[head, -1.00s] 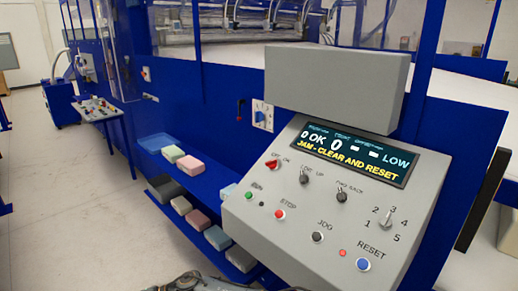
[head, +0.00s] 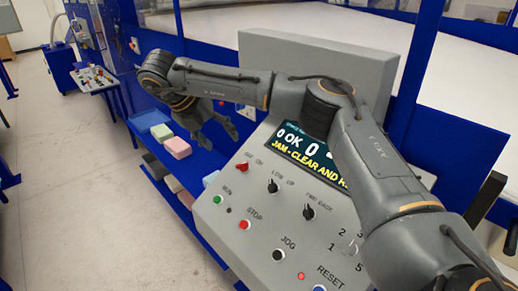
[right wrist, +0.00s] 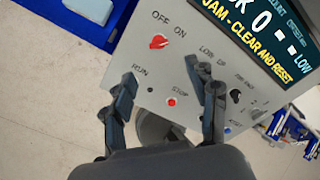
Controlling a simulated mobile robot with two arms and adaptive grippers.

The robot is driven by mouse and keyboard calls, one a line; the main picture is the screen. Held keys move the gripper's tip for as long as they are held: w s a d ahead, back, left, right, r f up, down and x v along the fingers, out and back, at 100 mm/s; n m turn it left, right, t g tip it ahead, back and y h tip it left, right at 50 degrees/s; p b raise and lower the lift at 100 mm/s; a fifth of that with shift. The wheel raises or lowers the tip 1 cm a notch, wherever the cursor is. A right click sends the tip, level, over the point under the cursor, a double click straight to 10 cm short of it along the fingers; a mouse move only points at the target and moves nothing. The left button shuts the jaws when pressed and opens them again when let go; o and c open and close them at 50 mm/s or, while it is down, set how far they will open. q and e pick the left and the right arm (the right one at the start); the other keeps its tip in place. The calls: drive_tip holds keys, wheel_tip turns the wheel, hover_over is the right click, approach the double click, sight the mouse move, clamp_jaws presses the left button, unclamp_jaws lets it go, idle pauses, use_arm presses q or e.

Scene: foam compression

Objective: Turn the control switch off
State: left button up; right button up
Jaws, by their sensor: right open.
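The control switch is a red knob (head: 240,167) under OFF and ON labels, at the upper left of the grey control panel (head: 215,205). It also shows in the right wrist view as a red knob (right wrist: 158,41) beyond the fingertips. I cannot tell surely which label it points at. My right gripper (head: 212,124) is open and empty, above and to the left of the knob in the head view, apart from it. In the right wrist view the open fingers (right wrist: 166,84) spread below the knob over the panel. My left gripper is not in view.
The panel display (head: 296,152) reads JAM - CLEAR AND RESET. Black knobs, a red STOP button (head: 243,225) and other buttons sit close by. A blue shelf (head: 200,160) with foam blocks (head: 177,147) stands left of the panel. A grey box rises behind it.

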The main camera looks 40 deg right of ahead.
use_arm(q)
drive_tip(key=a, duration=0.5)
use_arm(e)
drive_tip(key=p, duration=0.2)
approach(241, 164)
drive_tip(key=x, duration=0.3)
drive_tip(key=p+x, duration=0.1)
drive_tip(key=x, duration=0.2)
drive_tip(key=shift+d+f, duration=0.2)
drive_tip(key=shift+d, duration=0.2)
drive_tip(key=shift+d+f+p, duration=0.15)
drive_tip(key=shift+f+p, duration=0.2)
drive_tip(key=shift+f, duration=0.25)
drive_tip(key=shift+w+d+f, duration=0.15)
drive_tip(key=shift+f, duration=0.2)
drive_tip(key=c, duration=1.1)
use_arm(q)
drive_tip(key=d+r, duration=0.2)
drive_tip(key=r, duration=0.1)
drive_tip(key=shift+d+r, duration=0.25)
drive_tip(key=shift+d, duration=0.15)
use_arm(e)
drive_tip(key=shift+c, duration=0.2)
